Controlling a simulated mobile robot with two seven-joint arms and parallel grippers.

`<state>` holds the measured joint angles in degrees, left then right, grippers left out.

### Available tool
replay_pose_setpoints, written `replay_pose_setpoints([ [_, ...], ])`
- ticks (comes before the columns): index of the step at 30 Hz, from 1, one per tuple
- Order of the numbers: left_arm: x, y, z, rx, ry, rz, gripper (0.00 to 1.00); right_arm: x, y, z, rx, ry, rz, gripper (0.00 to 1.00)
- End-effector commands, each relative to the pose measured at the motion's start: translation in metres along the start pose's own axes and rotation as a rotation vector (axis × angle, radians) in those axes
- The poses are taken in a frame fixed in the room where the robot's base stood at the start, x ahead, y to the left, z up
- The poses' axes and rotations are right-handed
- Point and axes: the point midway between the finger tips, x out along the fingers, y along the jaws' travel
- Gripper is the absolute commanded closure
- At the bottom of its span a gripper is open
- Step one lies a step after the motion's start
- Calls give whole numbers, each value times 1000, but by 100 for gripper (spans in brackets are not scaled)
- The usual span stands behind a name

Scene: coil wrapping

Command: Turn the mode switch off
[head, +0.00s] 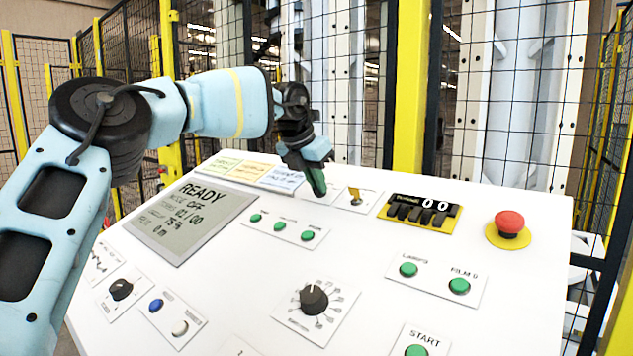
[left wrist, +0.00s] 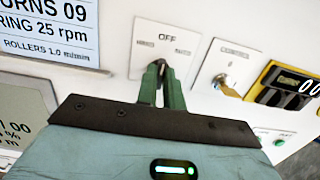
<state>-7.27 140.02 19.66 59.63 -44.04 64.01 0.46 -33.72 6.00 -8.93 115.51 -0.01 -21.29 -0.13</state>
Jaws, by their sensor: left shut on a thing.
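The mode switch sits on a small white plate (left wrist: 148,38) marked OFF at its top, with smaller labels lower left and right. My left gripper (left wrist: 160,70) is shut at the middle of this plate, its two green fingers on the switch knob. The fingers hide most of the knob, so its exact angle cannot be told. In the head view my left gripper (head: 318,186) reaches down to the panel's back part, beside the display. The display (head: 190,218) reads READY, with a mode line below that looks like OFF. My right gripper is not in view.
A key switch (head: 355,197) stands just right of the gripper, then a yellow-framed counter (head: 420,213) and a red emergency button (head: 509,223). Green lamps, a black rotary knob (head: 313,298) and push buttons lie nearer on the white panel. Wire fencing stands behind.

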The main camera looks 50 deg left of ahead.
Motion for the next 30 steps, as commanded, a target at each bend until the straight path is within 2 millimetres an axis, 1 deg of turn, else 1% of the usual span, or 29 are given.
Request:
replay_pose_setpoints([
  [3,0,0,0,-1,0,0,100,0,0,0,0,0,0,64],
  [4,0,0,0,-1,0,0,90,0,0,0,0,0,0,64],
  [9,0,0,0,-1,0,0,69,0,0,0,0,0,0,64],
  [17,0,0,0,-1,0,0,69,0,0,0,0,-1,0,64],
  [20,-6,0,1,-1,-2,0,69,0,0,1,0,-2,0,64],
  [23,-18,0,1,-1,-2,1,69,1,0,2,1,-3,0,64],
  [30,-56,0,0,0,-2,1,69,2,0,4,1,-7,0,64],
])
